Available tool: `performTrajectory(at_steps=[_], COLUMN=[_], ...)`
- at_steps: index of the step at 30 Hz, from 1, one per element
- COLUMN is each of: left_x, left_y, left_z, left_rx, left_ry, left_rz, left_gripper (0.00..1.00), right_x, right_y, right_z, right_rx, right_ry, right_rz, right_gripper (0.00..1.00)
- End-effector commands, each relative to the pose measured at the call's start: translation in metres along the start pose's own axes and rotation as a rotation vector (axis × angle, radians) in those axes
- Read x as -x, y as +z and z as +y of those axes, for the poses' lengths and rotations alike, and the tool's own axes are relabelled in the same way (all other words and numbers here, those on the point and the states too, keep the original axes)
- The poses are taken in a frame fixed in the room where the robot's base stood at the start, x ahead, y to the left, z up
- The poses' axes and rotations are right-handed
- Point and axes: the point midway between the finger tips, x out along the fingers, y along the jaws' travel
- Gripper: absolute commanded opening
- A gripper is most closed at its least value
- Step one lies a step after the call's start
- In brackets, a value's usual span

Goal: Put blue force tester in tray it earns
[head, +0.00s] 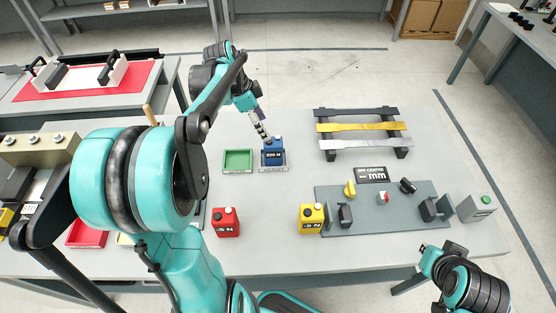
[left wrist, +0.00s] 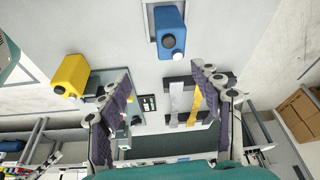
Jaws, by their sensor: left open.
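The blue force tester (head: 273,146), with a display that seems to read 225 N, stands upright in a grey tray (head: 273,169) right of the green tray (head: 238,169). In the left wrist view the blue tester (left wrist: 171,28) is at the top centre, past the fingertips. My left gripper (head: 262,131) is just behind and above the tester; its spread fingers also show in the left wrist view (left wrist: 160,80), open with nothing between them. My right gripper (head: 428,259) is at the table's front right, its fingers too small to read.
A red tester (head: 226,222) and a yellow tester (head: 311,218) stand near the front edge. A red tray (head: 86,235) is at left, partly behind my arm. A grey fixture board (head: 390,215) and a rack of metal strips (head: 362,128) fill the right. The table's middle is clear.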

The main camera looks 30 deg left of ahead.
Motion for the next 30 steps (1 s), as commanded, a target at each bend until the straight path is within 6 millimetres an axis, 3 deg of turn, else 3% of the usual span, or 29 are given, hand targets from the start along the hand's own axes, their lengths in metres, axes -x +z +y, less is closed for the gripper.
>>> performTrajectory(at_steps=[1, 6, 12, 15, 21, 30], left_x=[0.002, 0.003, -0.007, -0.015, -0.026, -0.026], left_y=[-0.012, -0.034, -0.035, -0.030, -0.025, -0.025], left_z=[0.024, 0.098, 0.171, 0.195, 0.216, 0.218], left_rx=[0.050, 0.295, 0.555, 0.652, 0.759, 0.776], left_ry=[-0.028, -0.173, -0.325, -0.369, -0.401, -0.403], left_rz=[-0.014, -0.022, 0.080, 0.149, 0.240, 0.252], left_gripper=[0.65, 0.65, 0.65, 0.65, 0.65, 0.65], right_x=[0.000, 0.000, 0.000, 0.000, 0.000, 0.000], right_y=[0.000, 0.000, 0.000, 0.000, 0.000, 0.000], right_z=[0.000, 0.000, 0.000, 0.000, 0.000, 0.000], right_rx=[0.000, 0.000, 0.000, 0.000, 0.000, 0.000], right_ry=[0.000, 0.000, 0.000, 0.000, 0.000, 0.000], right_rz=[0.000, 0.000, 0.000, 0.000, 0.000, 0.000], right_gripper=[0.00, 0.00, 0.00, 0.00, 0.00, 0.00])
